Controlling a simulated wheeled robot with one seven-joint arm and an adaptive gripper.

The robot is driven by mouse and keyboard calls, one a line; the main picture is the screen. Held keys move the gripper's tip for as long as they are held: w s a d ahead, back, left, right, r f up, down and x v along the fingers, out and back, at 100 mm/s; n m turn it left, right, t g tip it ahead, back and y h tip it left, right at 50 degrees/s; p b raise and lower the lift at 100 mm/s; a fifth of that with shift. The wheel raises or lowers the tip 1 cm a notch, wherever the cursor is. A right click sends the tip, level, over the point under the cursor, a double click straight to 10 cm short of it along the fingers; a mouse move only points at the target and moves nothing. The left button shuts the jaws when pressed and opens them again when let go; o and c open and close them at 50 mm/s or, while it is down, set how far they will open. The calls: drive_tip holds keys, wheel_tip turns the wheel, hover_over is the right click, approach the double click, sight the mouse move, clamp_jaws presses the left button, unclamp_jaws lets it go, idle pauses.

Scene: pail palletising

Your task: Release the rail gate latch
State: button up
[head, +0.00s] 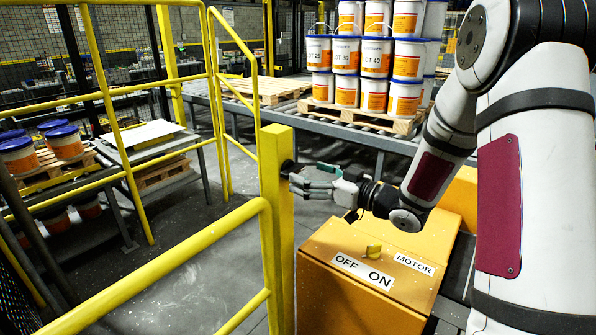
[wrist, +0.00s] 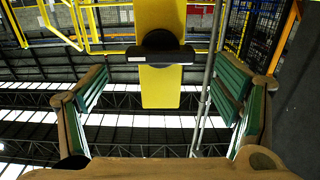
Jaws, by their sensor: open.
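The latch (head: 288,167) is a small dark piece on the side of a yellow post (head: 278,225) in the head view. In the wrist view the latch (wrist: 160,50) is a black block with a rounded part and a small white label, on the yellow post (wrist: 162,90). My gripper (head: 303,178) is close to the latch, at its right in the head view. In the wrist view my gripper (wrist: 165,84) is open, its green-padded fingers wide apart on either side of the latch with nothing between them. Whether a fingertip touches the latch I cannot tell.
Yellow railings (head: 165,265) run left of the post. An orange control box (head: 365,285) with a yellow OFF/ON switch (head: 373,249) stands below my arm. Stacked pails (head: 375,60) sit on a pallet (head: 365,117) on the conveyor behind. More pails (head: 64,142) stand at left.

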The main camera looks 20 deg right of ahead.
drive_tip(key=v, duration=0.7)
idle(0.3)
